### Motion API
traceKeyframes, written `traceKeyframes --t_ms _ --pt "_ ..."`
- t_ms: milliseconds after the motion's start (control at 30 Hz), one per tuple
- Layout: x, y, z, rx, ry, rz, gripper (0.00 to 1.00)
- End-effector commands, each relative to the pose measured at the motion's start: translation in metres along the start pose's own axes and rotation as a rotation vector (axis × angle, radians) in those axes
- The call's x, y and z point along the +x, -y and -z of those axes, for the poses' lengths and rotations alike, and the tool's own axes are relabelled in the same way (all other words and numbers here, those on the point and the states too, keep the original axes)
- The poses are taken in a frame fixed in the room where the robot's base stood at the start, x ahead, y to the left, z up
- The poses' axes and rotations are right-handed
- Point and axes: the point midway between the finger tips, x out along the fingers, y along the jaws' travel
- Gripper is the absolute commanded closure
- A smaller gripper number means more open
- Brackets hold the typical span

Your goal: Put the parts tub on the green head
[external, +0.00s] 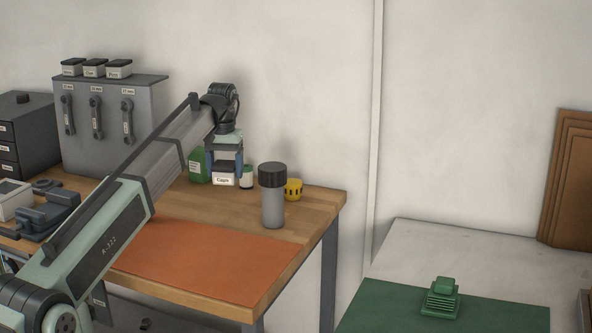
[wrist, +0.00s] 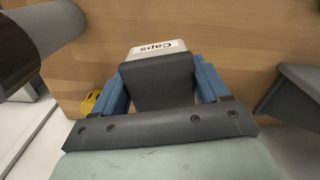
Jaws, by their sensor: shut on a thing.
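The parts tub (external: 224,176) is a small pale box with a dark lid and a "Caps" label. My gripper (external: 224,167) is shut on it, near the back of the wooden bench. In the wrist view the tub (wrist: 158,80) sits between the two blue fingers (wrist: 160,88), its white label showing at the far end. I cannot tell whether its base touches the bench. The green head (external: 440,298) is a finned green block, upright on a green mat on the right-hand bench, well away from my gripper.
A tall grey cylinder with a black cap (external: 272,195) stands close right of the tub. A yellow part (external: 293,189), a small jar (external: 246,177) and a green container (external: 198,166) are nearby. A gap separates the wooden bench (external: 318,215) from the right bench (external: 420,245).

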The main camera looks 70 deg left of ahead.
Motion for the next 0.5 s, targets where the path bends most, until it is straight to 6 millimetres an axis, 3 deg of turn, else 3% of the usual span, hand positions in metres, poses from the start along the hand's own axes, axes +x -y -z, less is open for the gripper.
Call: traceKeyframes --t_ms 133,500 --pt "-0.012 0.0 0.0 0.0 0.0 0.0 0.61" --pt "-0.015 0.011 -0.01 0.095 0.0 0.0 0.61"
